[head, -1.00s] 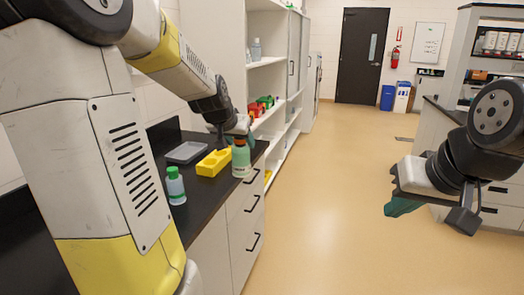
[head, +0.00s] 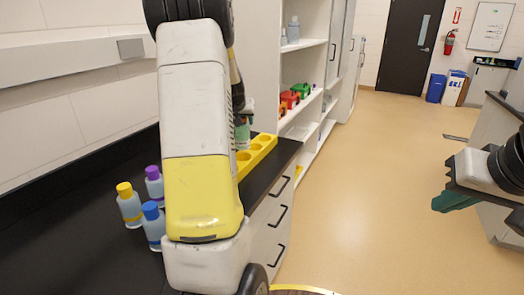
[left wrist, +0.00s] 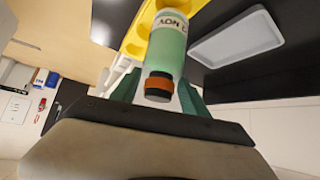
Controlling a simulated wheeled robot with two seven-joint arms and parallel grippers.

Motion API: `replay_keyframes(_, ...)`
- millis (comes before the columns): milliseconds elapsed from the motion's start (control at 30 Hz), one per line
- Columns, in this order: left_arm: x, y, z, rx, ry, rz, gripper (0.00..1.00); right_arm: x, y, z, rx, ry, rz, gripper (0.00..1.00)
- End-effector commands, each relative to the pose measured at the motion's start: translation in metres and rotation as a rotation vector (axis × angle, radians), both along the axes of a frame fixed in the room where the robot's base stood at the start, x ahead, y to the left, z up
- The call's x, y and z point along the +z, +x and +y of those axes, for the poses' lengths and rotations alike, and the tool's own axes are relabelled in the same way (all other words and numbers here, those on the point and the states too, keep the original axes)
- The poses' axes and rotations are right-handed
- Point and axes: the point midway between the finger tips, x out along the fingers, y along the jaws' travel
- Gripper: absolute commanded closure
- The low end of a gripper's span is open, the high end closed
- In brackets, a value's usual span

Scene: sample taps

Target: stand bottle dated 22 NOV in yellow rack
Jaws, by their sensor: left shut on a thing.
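My left gripper (left wrist: 158,92) is shut on a green bottle (left wrist: 167,48) with a black cap and an orange-brown neck band. Its label shows "NOV"; the rest is cut off. In the head view, only a sliver of the bottle (head: 243,134) shows beside my arm, at the yellow rack (head: 262,146). The rack (left wrist: 134,44) has round holes and lies behind the bottle in the left wrist view. I cannot tell whether the bottle's base is in a hole or above it. My right gripper (head: 458,196) hangs over the floor at the right, holding nothing visible.
Bottles with yellow (head: 129,205), blue (head: 153,225) and purple (head: 154,185) caps stand on the black counter (head: 90,250) left of my arm. A grey tray (left wrist: 236,37) lies beside the rack. Shelves (head: 300,85) stand beyond. The floor is open at right.

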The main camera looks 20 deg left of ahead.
Motion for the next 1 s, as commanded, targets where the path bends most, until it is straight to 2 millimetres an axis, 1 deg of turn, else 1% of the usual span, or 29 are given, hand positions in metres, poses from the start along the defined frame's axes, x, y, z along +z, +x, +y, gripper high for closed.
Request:
replay_keyframes(33,-0.012,-0.001,0.001,0.002,-0.002,0.005,1.00,0.000,0.000,0.000,0.000,0.000,0.000,1.00)
replay_keyframes(100,-0.023,-0.001,0.000,0.001,-0.002,0.002,1.00,0.000,0.000,0.000,0.000,0.000,0.000,1.00)
replay_keyframes(267,-0.038,0.000,0.000,0.000,0.000,0.001,1.00,0.000,0.000,0.000,0.000,0.000,0.001,1.00)
replay_keyframes(433,-0.064,-0.001,0.000,0.001,-0.002,0.004,1.00,0.000,0.000,0.000,0.000,0.000,0.001,1.00)
replay_keyframes(533,-0.075,-0.001,0.000,0.001,-0.001,0.001,1.00,0.000,0.000,0.000,0.000,0.000,0.001,1.00)
replay_keyframes(600,-0.079,0.000,-0.001,-0.001,-0.001,0.001,1.00,0.000,0.000,0.000,0.000,0.000,0.001,1.00)
replay_keyframes(833,-0.078,0.000,-0.001,-0.002,0.001,-0.001,1.00,0.000,0.000,0.000,0.000,0.000,0.001,1.00)
replay_keyframes(967,-0.082,0.000,-0.001,-0.002,0.001,0.000,1.00,0.000,0.000,0.000,0.000,0.000,0.001,1.00)
replay_keyframes(1000,-0.082,0.000,-0.001,-0.002,0.000,0.001,0.43,0.000,0.000,0.000,0.000,0.000,0.001,1.00)
